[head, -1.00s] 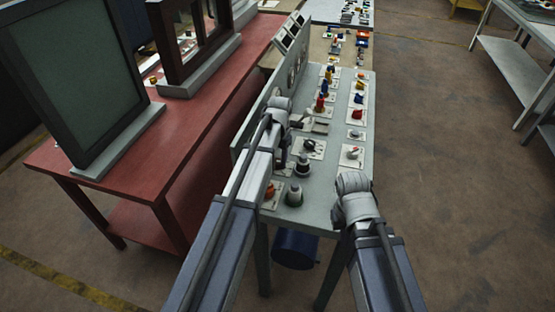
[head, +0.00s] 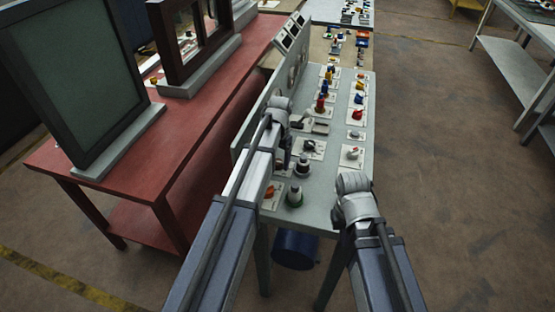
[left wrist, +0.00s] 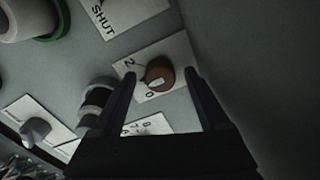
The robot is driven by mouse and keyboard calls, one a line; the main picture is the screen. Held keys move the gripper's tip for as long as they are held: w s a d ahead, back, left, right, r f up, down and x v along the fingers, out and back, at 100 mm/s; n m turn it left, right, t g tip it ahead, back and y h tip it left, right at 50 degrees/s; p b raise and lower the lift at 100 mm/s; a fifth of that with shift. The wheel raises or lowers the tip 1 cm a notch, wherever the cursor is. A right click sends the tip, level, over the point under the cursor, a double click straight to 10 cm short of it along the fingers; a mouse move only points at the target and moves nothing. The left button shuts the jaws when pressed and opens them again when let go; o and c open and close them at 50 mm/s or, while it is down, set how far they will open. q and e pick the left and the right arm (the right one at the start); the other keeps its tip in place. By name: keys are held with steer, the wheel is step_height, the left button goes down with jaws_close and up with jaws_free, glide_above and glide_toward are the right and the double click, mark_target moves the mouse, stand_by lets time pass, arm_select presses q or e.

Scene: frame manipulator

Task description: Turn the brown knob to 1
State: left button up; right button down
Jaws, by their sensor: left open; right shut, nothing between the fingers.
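The brown knob (left wrist: 158,74) sits on a white plate (left wrist: 176,50) in the left wrist view. The digits 2 and 0 show on the plate to its left and below. A pale mark on the knob lies on its lower side, near the 0. My left gripper (left wrist: 160,72) is open, with one finger on each side of the knob; contact cannot be told. In the head view my left gripper (head: 285,152) points down at the panel and hides the knob.
A black-and-white knob (left wrist: 95,100) stands close to my left finger. More knobs fill the grey panel table (head: 325,205) further back. A red table (head: 190,145) stands to the left.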

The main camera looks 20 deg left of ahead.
mark_target(278, 163)
arm_select(q)
step_height(278, 163, up, 8)
steer(key=p, duration=0.7)
steer(key=shift+d+f, duration=0.1)
steer(key=shift+f, duration=0.05)
arm_select(e)
step_height(278, 163, up, 8)
steer(key=shift+f, duration=0.25)
arm_select(q)
steer(key=shift+f, duration=0.1)
steer(key=shift+s, duration=0.1)
